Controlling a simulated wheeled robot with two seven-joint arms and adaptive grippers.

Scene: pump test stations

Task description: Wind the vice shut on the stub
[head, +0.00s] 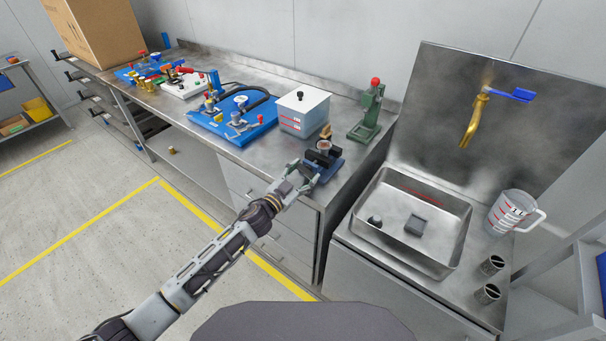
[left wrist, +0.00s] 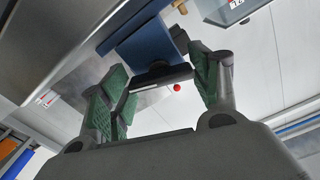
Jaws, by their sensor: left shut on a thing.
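The vice (head: 330,166) is blue with dark jaws and sits near the front edge of the steel bench. The fingers hide much of the handle in the head view. My right gripper is not in view.
A white box with a black knob (head: 303,110) and a green press with a red knob (head: 368,112) stand behind the vice. Blue pump boards (head: 232,117) are to the left. A sink (head: 410,250) with a brass tap and a jug (head: 512,212) are to the right.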

